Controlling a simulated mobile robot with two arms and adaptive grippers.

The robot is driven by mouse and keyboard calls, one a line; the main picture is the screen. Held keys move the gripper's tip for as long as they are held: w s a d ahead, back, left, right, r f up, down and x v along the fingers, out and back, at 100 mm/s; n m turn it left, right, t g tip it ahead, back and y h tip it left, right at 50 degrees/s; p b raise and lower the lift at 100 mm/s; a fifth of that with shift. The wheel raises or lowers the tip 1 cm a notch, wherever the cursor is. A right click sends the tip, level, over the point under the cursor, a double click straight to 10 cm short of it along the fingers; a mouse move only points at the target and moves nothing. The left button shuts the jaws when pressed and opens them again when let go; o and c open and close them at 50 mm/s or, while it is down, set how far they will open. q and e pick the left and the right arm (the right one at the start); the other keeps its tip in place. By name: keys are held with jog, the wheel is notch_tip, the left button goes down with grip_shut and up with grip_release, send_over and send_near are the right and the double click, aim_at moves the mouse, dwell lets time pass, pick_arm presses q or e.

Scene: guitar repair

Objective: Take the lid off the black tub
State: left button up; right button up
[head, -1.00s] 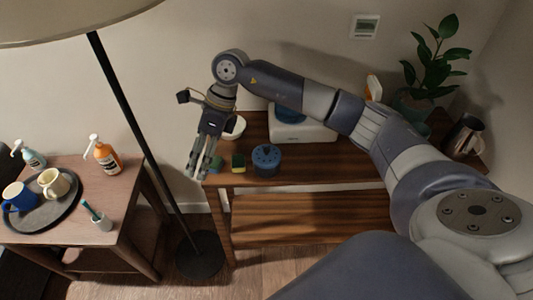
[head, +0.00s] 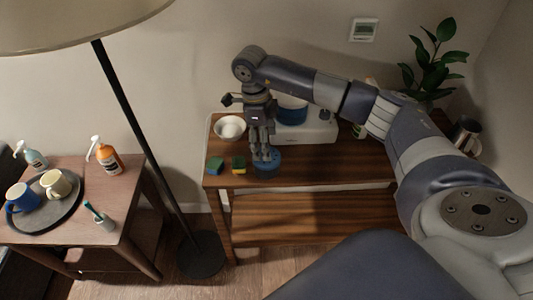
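A small round tub (head: 268,170), looking dark blue rather than black, stands near the front edge of the wooden shelf table. Its blue top, which looks like a lid, is partly covered by my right gripper (head: 265,157). The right gripper points down from above, with its fingertips at or just over the tub's top. I cannot tell whether the fingers touch it or how far apart they are. My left gripper is not in view.
Two small sponge-like blocks (head: 239,163) (head: 215,165) and a white bowl (head: 230,127) are left of the tub. A white appliance (head: 317,129) stands behind right. A floor lamp pole (head: 134,124) rises left of the table (head: 330,172). Table space right of the tub is clear.

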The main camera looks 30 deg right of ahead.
aim_at(275, 155)
jog(key=shift+s+d+f+p, duration=0.1)
jog(key=shift+f+p, duration=0.05)
jog(key=shift+f, duration=0.7)
jog(key=shift+s+d+f+p, duration=0.1)
jog(key=shift+f+p, duration=0.05)
jog(key=shift+f, duration=0.7)
jog(key=c, duration=1.3)
jog(key=shift+s+a, duration=0.1)
jog(key=shift+s, duration=0.05)
jog(key=c, duration=0.4)
grip_shut()
jog(key=shift+f, duration=0.1)
